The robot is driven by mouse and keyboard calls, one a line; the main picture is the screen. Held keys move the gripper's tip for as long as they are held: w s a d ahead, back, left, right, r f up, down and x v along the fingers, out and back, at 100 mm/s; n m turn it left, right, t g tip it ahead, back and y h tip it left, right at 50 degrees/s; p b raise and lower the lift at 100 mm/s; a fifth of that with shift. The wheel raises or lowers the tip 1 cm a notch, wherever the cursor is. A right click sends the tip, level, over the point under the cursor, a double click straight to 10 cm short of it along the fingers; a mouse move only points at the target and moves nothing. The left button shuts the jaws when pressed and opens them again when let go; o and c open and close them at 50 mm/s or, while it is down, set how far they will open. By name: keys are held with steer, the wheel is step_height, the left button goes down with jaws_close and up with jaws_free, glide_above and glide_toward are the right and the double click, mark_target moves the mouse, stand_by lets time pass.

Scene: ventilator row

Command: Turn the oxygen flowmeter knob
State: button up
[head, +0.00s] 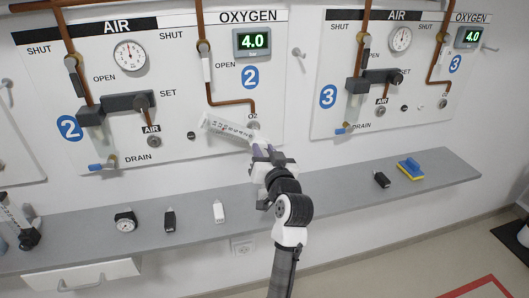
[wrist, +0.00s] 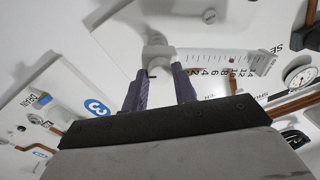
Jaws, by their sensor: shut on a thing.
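A clear flowmeter with a printed scale (head: 226,127) lies tilted, almost sideways, in front of panel 2, its scale end pointing left. Its other end is beside the O2 outlet (head: 253,126); I cannot tell whether it is seated there. My gripper (head: 259,151) is shut at this end, just below the outlet. In the wrist view the fingers (wrist: 160,92) straddle a pale part of the flowmeter, and the scale (wrist: 210,60) runs off to the right. The knob is not clearly distinguishable. The oxygen display (head: 254,41) above reads 4.0.
A grey shelf (head: 330,197) runs below the panels.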

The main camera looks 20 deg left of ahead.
steer(key=o, duration=1)
steer(key=shift+v, duration=6.9)
steer(key=shift+d, duration=0.15)
